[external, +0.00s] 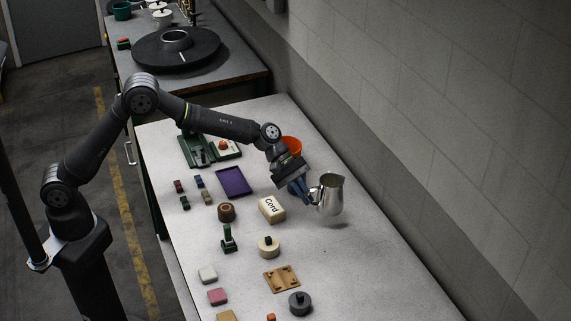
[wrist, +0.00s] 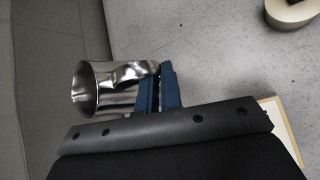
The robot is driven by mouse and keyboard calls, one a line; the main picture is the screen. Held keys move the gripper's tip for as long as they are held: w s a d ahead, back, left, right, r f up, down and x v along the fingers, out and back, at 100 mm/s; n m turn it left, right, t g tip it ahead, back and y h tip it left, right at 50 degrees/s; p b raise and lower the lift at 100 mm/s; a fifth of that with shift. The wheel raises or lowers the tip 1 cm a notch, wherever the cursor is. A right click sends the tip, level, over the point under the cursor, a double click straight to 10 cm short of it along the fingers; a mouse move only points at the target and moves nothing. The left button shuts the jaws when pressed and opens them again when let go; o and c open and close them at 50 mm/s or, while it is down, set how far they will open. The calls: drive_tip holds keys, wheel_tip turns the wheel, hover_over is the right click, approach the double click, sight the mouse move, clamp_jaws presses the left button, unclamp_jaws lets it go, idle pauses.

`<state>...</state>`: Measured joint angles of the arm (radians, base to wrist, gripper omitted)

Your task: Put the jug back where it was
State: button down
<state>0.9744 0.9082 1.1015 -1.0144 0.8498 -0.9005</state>
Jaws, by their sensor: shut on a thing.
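A shiny steel jug (external: 328,196) is at the right side of the light grey table in the external view. My gripper (external: 308,199) is shut on its handle, coming from the left. The jug looks upright and a little above the table, with a soft shadow below it. In the wrist view the jug (wrist: 108,88) lies across the left part, its round mouth facing left. The blue fingers of my gripper (wrist: 160,88) close on the handle there.
A cream block marked "Cord" (external: 271,209) stands close left of the jug. An orange bowl (external: 291,146) is behind my wrist. A round cream piece (external: 268,247), a wooden plate (external: 281,279) and a dark grey knobbed piece (external: 300,303) are nearer. Table right of them is clear, up to the wall.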

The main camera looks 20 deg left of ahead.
drive_tip(key=shift+w+d+f, duration=0.1)
drive_tip(key=shift+w+f, duration=0.6)
drive_tip(key=shift+f, duration=0.35)
drive_tip(key=shift+w+a+f, duration=0.1)
drive_tip(key=shift+w+f, duration=0.55)
drive_tip(key=shift+f, duration=0.4)
drive_tip(key=shift+w+d+f, duration=0.1)
drive_tip(key=shift+w+f, duration=0.6)
drive_tip(key=shift+f, duration=0.35)
drive_tip(key=shift+f, duration=0.1)
drive_tip(key=c, duration=1.6)
unclamp_jaws()
drive_tip(key=shift+f, duration=0.1)
drive_tip(key=shift+w+a+r, duration=0.1)
drive_tip(key=shift+a+r, duration=0.15)
drive_tip(key=shift+r, duration=0.1)
drive_tip(key=v, duration=1.1)
drive_tip(key=shift+a, duration=0.15)
